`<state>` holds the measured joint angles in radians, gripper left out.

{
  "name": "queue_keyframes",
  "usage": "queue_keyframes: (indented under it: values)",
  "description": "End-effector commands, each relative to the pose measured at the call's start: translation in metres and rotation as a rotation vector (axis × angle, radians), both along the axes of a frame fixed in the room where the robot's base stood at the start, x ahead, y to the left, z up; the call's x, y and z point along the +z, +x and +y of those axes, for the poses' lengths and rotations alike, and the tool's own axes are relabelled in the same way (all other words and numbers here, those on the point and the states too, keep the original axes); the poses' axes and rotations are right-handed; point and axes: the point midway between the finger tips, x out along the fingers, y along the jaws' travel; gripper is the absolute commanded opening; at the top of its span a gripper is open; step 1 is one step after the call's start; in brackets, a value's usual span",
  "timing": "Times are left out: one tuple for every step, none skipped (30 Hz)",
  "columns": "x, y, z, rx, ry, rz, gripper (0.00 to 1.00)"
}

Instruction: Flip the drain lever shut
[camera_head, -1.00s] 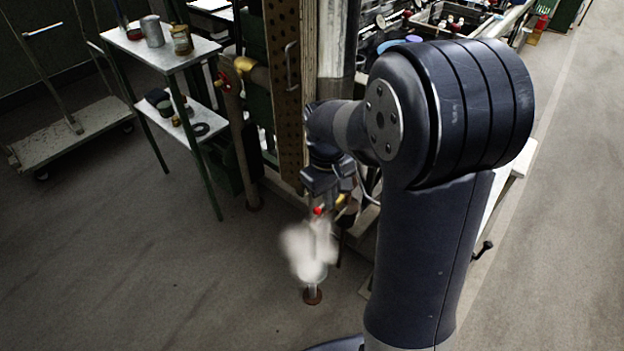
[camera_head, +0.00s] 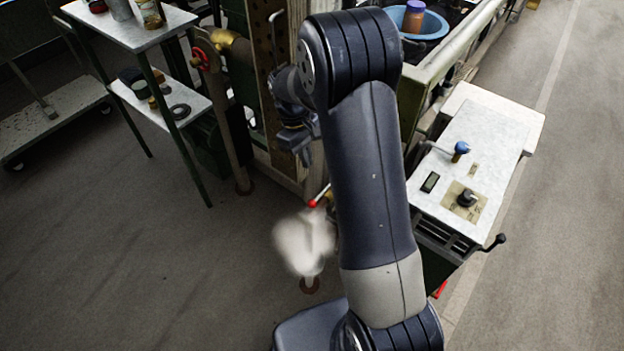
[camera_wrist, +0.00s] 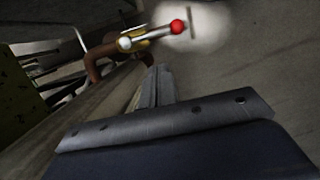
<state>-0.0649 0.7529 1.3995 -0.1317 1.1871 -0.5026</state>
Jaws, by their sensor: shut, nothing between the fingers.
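The drain lever (camera_head: 321,194) is a thin bar with a red ball at its lower left end, partly hidden behind my arm in the head view. In the wrist view the lever (camera_wrist: 152,33) runs from a pale round end to the red ball, with yellow beside it, on a brown pipe (camera_wrist: 95,62). My gripper (camera_head: 304,162) is shut and empty, above the lever and apart from it. Its closed fingers (camera_wrist: 157,80) point toward the lever in the wrist view. A white steam cloud (camera_head: 303,243) hangs below the red ball, over a brown floor fitting (camera_head: 310,285).
A wooden post stands close beside my gripper. A red valve wheel (camera_head: 200,58) sits on a pipe to the left, near a two-tier side table (camera_head: 137,38). A control box (camera_head: 475,150) with knobs stands right of my arm. The floor at lower left is clear.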

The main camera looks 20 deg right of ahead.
Motion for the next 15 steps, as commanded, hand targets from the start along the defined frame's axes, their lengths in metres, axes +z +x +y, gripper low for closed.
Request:
queue_keyframes:
  values:
    - [-0.003, -0.001, -0.001, 0.000, 0.000, 0.002, 0.00]
    - [-0.006, -0.002, -0.001, -0.001, 0.000, 0.003, 0.00]
    - [-0.010, -0.002, -0.002, -0.001, 0.000, 0.003, 0.00]
    - [-0.014, -0.003, -0.002, -0.001, 0.000, 0.003, 0.00]
    - [-0.019, -0.004, -0.003, -0.001, 0.000, 0.003, 0.00]
    - [-0.026, -0.006, -0.004, -0.002, 0.000, 0.005, 0.00]
    - [-0.031, -0.007, -0.004, -0.002, 0.000, 0.005, 0.00]
    - [-0.037, -0.008, -0.005, -0.002, 0.000, 0.006, 0.00]
    - [-0.044, -0.009, -0.006, -0.002, 0.000, 0.004, 0.00]
    - [-0.050, -0.010, -0.007, -0.002, 0.000, 0.005, 0.00]
    - [-0.056, -0.011, -0.008, -0.002, 0.000, 0.005, 0.00]
    - [-0.063, -0.013, -0.009, -0.002, 0.000, 0.005, 0.00]
    - [-0.067, -0.014, -0.009, -0.002, 0.000, 0.005, 0.00]
    - [-0.072, -0.014, -0.010, -0.001, 0.000, 0.003, 0.00]
    - [-0.077, -0.016, -0.011, 0.000, -0.001, 0.004, 0.00]
